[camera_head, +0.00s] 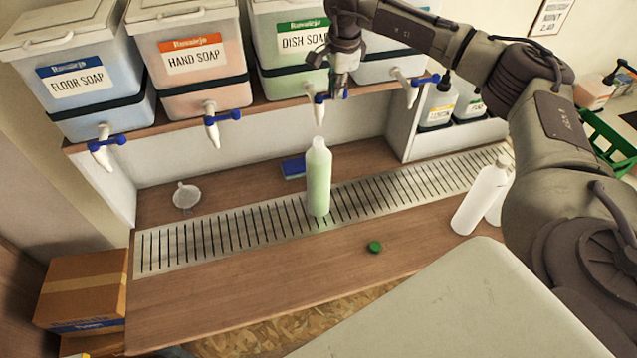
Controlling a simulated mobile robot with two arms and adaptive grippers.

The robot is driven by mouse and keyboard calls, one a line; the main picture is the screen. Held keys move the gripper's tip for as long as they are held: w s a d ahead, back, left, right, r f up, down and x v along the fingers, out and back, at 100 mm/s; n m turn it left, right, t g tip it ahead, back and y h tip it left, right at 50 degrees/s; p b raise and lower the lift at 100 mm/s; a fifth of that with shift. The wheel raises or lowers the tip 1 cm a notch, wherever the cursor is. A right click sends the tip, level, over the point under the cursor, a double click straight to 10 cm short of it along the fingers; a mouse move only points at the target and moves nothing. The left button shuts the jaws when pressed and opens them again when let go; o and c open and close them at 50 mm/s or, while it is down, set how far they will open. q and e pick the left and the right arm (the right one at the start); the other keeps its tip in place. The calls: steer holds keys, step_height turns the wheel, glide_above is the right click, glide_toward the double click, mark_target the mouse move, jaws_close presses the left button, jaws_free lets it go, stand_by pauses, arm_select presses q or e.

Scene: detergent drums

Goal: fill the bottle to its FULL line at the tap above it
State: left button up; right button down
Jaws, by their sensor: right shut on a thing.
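The bottle (318,184) stands upright and uncapped on the slotted drain grate (215,235). It looks pale green up to near its shoulder; its FULL line cannot be made out. The dish soap tap (319,108) is just above the bottle's mouth, under the green-labelled DISH SOAP drum (283,40). My right gripper (339,88) reaches in from the right and is shut at this tap's handle, which it mostly hides. Whether soap is flowing cannot be told. My left gripper is not in view.
Floor soap (78,85) and hand soap (195,60) drums stand to the left on the shelf. A green cap (375,247) lies on the counter in front. White bottles (481,197) stand at right; a strainer (186,196) and blue sponge (293,169) lie behind the grate.

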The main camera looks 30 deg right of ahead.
steer(key=c, duration=1.4)
jaws_free()
steer(key=shift+f, duration=0.3)
steer(key=shift+o, duration=1.2)
steer(key=shift+d, duration=0.1)
steer(key=shift+w, duration=0.15)
steer(key=shift+r, duration=0.2)
steer(key=shift+w+d, duration=0.1)
steer(key=shift+w, duration=0.1)
steer(key=o, duration=0.4)
